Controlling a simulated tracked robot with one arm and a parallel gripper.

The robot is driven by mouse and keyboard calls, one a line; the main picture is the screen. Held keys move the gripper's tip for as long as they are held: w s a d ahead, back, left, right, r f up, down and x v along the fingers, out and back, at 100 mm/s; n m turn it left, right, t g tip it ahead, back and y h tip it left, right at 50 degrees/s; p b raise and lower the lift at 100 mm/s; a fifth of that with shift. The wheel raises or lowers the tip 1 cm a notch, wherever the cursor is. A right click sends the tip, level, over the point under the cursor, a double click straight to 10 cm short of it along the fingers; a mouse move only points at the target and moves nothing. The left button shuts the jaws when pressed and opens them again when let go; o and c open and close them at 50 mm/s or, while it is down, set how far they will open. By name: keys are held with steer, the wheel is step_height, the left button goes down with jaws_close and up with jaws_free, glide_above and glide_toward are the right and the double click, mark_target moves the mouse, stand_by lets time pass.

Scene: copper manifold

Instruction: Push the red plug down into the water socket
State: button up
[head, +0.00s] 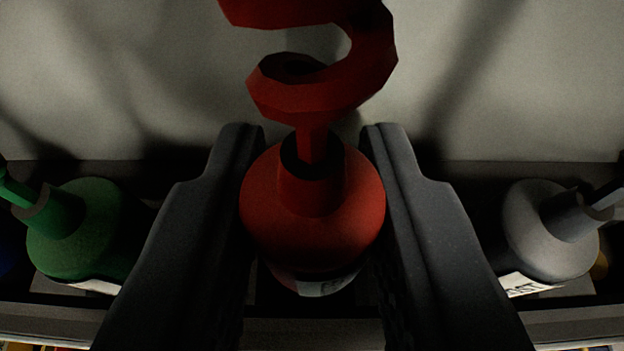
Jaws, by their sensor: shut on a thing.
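The red plug (312,235) is in the middle of the head view, with a round body, a short neck and a red coiled cable (375,75) rising from its top. My gripper (313,150) has one dark finger on each side of the plug's round body and is shut on it. A pale label piece shows just below the plug, partly covered. The water socket cannot be made out; the plug and fingers hide what lies under it, so I cannot tell how deep the plug sits.
A green plug (85,230) stands to the left and a grey plug (548,235) to the right, each with a white label in front, along a dark rail. A blue edge shows at far left. A pale wall (150,80) rises behind.

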steer(key=shift+f+b, duration=0.5)
steer(key=shift+f, duration=0.3)
steer(key=o, duration=1)
steer(key=shift+o, duration=0.2)
steer(key=shift+s, duration=0.1)
steer(key=p+v, duration=0.1)
steer(key=v, duration=1.2)
steer(key=shift+s, duration=0.25)
steer(key=shift+r, duration=0.1)
